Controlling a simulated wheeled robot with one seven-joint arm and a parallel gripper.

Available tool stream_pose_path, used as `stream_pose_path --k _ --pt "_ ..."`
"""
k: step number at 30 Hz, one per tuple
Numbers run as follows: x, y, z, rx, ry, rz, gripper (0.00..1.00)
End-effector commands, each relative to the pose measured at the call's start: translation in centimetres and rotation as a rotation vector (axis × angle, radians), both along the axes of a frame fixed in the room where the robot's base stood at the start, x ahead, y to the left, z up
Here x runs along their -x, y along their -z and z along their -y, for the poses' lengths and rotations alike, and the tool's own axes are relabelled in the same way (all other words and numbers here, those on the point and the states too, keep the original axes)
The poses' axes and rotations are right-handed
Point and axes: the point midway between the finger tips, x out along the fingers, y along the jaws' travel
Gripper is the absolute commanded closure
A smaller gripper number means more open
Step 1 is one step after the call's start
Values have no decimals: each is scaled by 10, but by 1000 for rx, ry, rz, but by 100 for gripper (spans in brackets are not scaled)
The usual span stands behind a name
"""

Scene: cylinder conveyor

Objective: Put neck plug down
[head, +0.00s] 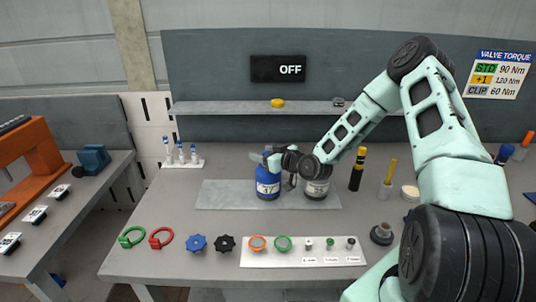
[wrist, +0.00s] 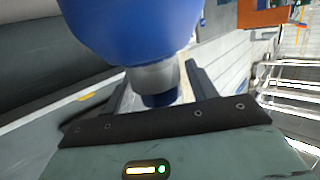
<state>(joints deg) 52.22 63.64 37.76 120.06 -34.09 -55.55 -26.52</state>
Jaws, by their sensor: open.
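A blue cylinder (head: 268,184) stands upright on the grey mat (head: 228,195). My gripper (head: 277,160) is at its top, and my wrist partly hides it. In the wrist view the blue cylinder (wrist: 130,30) fills the top, with a grey neck (wrist: 155,76) and a dark blue end piece (wrist: 160,99) between the fingers. My gripper (wrist: 158,90) is open there, one finger on each side of the neck. I cannot tell whether the dark blue piece is the neck plug. A white-and-dark cylinder (head: 317,188) stands just right of the blue one.
A white board (head: 300,262) at the front holds an orange ring, a green ring and small labelled fittings (head: 330,244). Clamp rings (head: 161,238) and handwheels (head: 196,243) lie to its left. A black-and-yellow tool (head: 357,170) stands right of the cylinders. The mat's left part is clear.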

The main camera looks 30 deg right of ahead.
Motion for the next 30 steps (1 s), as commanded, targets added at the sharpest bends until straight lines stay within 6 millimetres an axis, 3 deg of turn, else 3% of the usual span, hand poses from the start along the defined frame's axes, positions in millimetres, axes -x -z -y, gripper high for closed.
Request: stream_pose_path --k 5,9,12,23,30 --pt "0 1 0 0 0 0 46" --pt "0 0 0 0 0 0 85" --pt "0 0 0 0 0 0 94" --pt "0 -4 0 2 0 1 94" --pt "0 -27 0 5 -1 4 94"
